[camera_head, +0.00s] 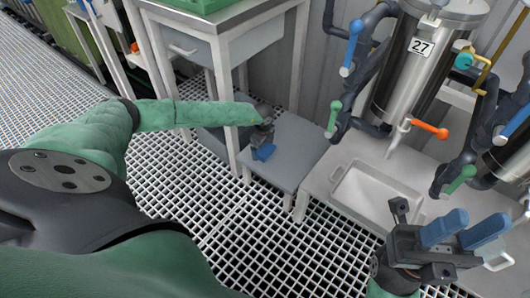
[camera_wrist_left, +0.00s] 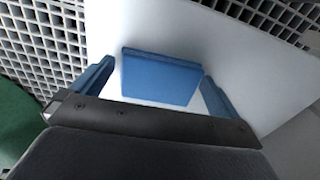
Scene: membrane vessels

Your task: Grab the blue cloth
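The blue cloth (camera_wrist_left: 160,80) shows in the left wrist view as a flat, folded-looking blue piece on a pale surface. My left gripper (camera_wrist_left: 157,72) is open, with one blue finger on each side of the cloth and pale gaps between. In the head view my left gripper (camera_head: 264,150) is low over a small grey table (camera_head: 301,143). The blue there is small, so I cannot tell cloth from fingers. My right gripper (camera_head: 464,228) is open and empty at the lower right, its two blue fingers apart.
A taller grey table (camera_head: 240,22) with a drawer stands just behind and left of the small table. To the right are a metal vessel (camera_head: 412,65) marked 27, dark pipes with coloured handles, and a white basin (camera_head: 370,190). The floor is white grating (camera_head: 255,235).

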